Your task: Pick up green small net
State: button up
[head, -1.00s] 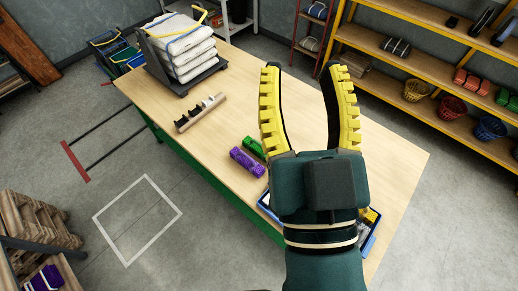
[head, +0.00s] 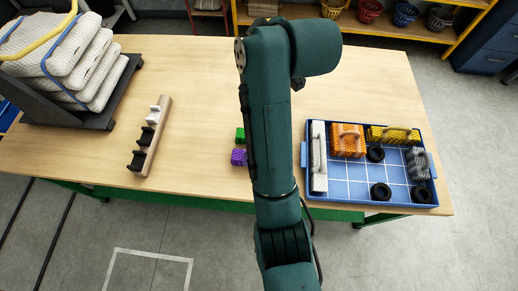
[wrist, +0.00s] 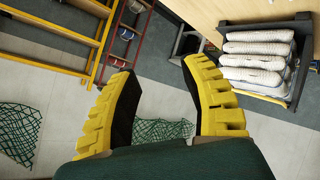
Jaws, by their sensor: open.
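A small green net bundle (head: 240,134) lies on the table in the head view, left of my arm, which partly hides it. A purple net bundle (head: 238,157) lies just in front of it, also partly covered. My gripper (wrist: 159,72) shows in the wrist view with its yellow, ridged fingers spread open and nothing between them. In the head view my gripper is out of sight. The wrist view shows green netting on the floor at left (wrist: 18,130) and more beyond the fingers (wrist: 160,130), but not the small green bundle.
A blue tray (head: 350,173) at the table's right holds white, orange, yellow and grey bundles and black rings. A dark rack (head: 122,85) of stacked pale nets is at far left. Bare tabletop (head: 200,90) lies between.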

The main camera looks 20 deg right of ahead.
jog(key=s+d+f+n+g+y+b, duration=0.15)
jog(key=f+b, duration=0.25)
jog(key=f, duration=0.4)
jog(key=s+d+f+n+g+b, duration=0.25)
jog(key=f+b, duration=0.25)
jog(key=f, duration=0.3)
jog(key=s+d+f+n+g+y+b, duration=0.1)
jog(key=s+d+f+n+g+b, duration=0.2)
jog(key=f, duration=0.5)
jog(key=shift+m, duration=0.6)
jog(key=b+x, duration=0.1)
jog(key=x, duration=0.3)
jog(key=b+x, duration=0.1)
jog(key=x, duration=0.2)
jog(key=b+x, duration=0.2)
jog(key=x, duration=0.2)
jog(key=shift+w+a+f, duration=0.1)
jog(key=shift+w+a, duration=0.25)
jog(key=shift+w, duration=0.15)
jog(key=b+x, duration=0.1)
jog(key=x, duration=0.1)
jog(key=b+x, duration=0.1)
jog(key=x, duration=0.1)
jog(key=shift+s+a+f+b, duration=0.15)
jog(key=shift+s+f+b, duration=0.05)
jog(key=shift+s+b, duration=0.1)
jog(key=shift+w+a+f+b, duration=0.15)
jog(key=shift+w+f+b, duration=0.15)
jog(key=shift+f, duration=0.1)
grip_shut()
